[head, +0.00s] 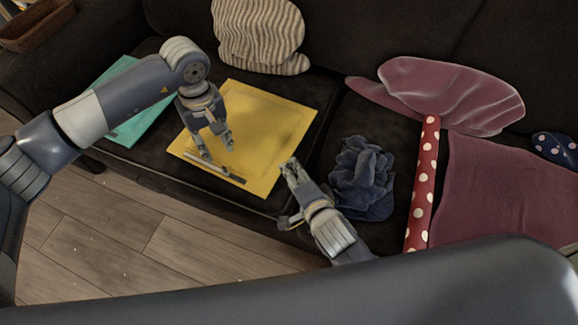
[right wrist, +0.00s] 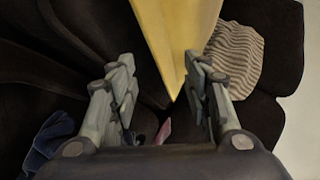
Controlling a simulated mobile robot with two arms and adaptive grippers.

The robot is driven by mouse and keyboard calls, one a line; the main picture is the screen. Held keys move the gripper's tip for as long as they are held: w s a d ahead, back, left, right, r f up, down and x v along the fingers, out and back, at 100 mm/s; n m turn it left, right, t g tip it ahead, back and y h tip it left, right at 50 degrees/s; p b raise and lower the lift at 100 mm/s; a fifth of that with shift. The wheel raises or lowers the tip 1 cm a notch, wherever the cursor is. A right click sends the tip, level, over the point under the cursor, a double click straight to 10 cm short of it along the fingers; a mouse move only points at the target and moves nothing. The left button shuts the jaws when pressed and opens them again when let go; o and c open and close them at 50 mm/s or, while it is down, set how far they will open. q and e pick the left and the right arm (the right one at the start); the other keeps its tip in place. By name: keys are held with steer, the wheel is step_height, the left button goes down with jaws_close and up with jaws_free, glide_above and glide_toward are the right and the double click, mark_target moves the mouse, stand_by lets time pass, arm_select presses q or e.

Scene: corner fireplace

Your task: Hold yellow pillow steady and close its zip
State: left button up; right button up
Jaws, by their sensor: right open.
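The yellow pillow (head: 261,120) lies flat on the sofa seat. A narrow grey and dark strip, apparently its zip (head: 236,179), runs along its front edge; I cannot tell how far it is closed. My left gripper (head: 216,152) is over the front part of the pillow, pointing down, fingers apart, close to the strip. I cannot tell whether it touches the fabric. My right gripper (head: 289,165) is open at the pillow's right edge. In the right wrist view, a yellow pillow corner (right wrist: 172,35) points between the open fingers (right wrist: 164,82), with gaps at both sides.
A teal flat item (head: 128,126) lies left of the pillow, and a striped cushion (head: 258,38) stands behind it. A crumpled blue cloth (head: 362,180), a red dotted roll (head: 422,185) and mauve fabrics (head: 500,185) lie to the right. Wooden floor is in front.

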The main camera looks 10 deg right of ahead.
mark_target(223, 167)
steer(key=x, duration=0.7)
steer(key=shift+w+f, duration=0.1)
steer(key=shift+w, duration=0.05)
jaws_close()
arm_select(q)
steer(key=c, duration=0.4)
arm_select(e)
steer(key=shift+f, duration=0.15)
arm_select(q)
step_height(223, 167, down, 11)
steer(key=n, duration=0.6)
steer(key=shift+a, duration=0.1)
steer(key=shift+c, duration=0.3)
jaws_close()
